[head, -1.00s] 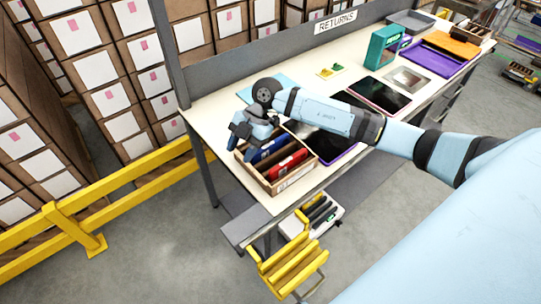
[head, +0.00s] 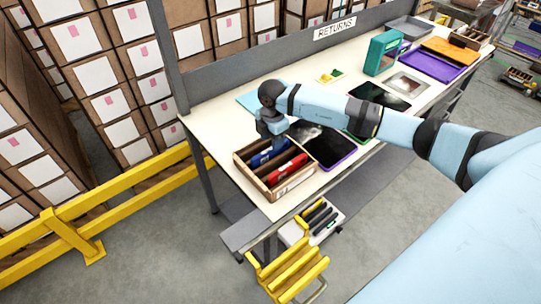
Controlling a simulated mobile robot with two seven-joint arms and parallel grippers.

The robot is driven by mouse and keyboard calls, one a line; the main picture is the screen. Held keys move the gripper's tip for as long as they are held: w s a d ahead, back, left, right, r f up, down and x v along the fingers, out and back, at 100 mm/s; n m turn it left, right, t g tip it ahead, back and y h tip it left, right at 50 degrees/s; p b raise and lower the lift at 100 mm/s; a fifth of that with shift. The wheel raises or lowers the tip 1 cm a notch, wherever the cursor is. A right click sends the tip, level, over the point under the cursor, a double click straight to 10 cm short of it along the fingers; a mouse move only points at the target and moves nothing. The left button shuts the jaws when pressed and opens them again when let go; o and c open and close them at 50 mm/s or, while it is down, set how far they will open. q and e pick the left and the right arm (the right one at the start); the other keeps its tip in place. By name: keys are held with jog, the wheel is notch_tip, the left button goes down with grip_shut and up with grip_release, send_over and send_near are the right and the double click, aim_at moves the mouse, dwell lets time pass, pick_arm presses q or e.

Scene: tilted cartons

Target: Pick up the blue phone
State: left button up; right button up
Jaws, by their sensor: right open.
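The blue phone (head: 261,156) stands in a slot of a divided wooden carton (head: 292,185) at the front left of the table in the head view. A red phone (head: 287,170) is in the slot in front of it. My right gripper (head: 271,143) points down over the carton at the blue phone, and its jaws are open. It hides part of the blue phone, and I cannot tell whether the fingers touch it. My left gripper is not in view.
A dark tablet with a purple edge (head: 330,149) lies just right of the carton. More tablets, a teal box (head: 382,52) and trays stand further along the returns table (head: 222,110). Below the front edge is a yellow-handled cart (head: 295,270).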

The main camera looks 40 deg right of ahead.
aim_at(270, 148)
jog(key=f, duration=0.4)
jog(key=shift+a+f, duration=0.2)
jog(key=shift+f, duration=0.2)
grip_shut()
jog(key=shift+w+r, duration=0.1)
jog(key=shift+r, duration=0.05)
